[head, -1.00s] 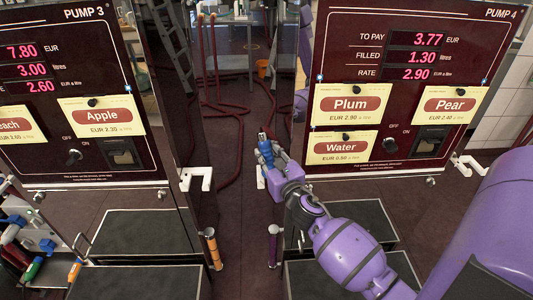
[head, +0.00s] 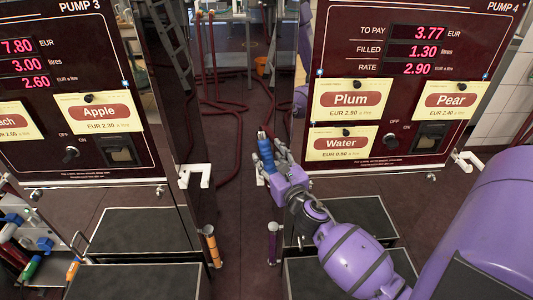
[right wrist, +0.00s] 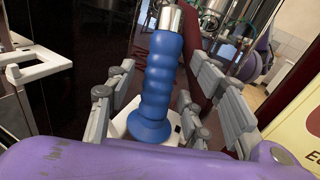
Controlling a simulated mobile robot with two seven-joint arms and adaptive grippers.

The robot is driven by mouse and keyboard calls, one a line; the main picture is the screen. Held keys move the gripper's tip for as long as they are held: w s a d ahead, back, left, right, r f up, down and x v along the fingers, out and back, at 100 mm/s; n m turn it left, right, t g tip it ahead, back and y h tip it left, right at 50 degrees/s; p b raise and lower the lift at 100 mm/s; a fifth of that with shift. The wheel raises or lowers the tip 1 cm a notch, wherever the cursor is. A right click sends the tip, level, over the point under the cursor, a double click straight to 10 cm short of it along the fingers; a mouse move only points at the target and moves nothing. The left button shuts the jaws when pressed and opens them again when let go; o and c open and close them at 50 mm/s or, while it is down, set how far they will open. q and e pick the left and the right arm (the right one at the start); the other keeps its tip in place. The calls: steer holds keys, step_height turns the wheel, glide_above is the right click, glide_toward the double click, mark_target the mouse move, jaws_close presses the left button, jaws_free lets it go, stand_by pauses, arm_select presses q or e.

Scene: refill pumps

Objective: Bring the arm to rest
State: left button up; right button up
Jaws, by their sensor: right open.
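My right gripper (head: 270,160) is open beside the left side of pump 4 (head: 415,165). Its fingers stand on either side of a ribbed blue nozzle handle (head: 266,154). In the right wrist view the upright blue handle (right wrist: 157,85) is between the spread fingers of the gripper (right wrist: 165,100), with gaps visible on both sides. The handle has a metal top, and its flared lower end is over a white holder (right wrist: 122,125), partly hidden by my gripper. My left gripper is not in view.
Pump 3 (head: 75,160) stands at the left, with an empty white bracket (head: 195,178) on its side. Dark steps (head: 135,230) lie in front of the pumps. Dark red hoses (head: 235,150) run along the floor between them. Coloured nozzles (head: 30,268) sit at the lower left.

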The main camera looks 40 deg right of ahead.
steer(key=s+a, duration=0.2)
steer(key=s, duration=0.7)
steer(key=shift+s, duration=0.4)
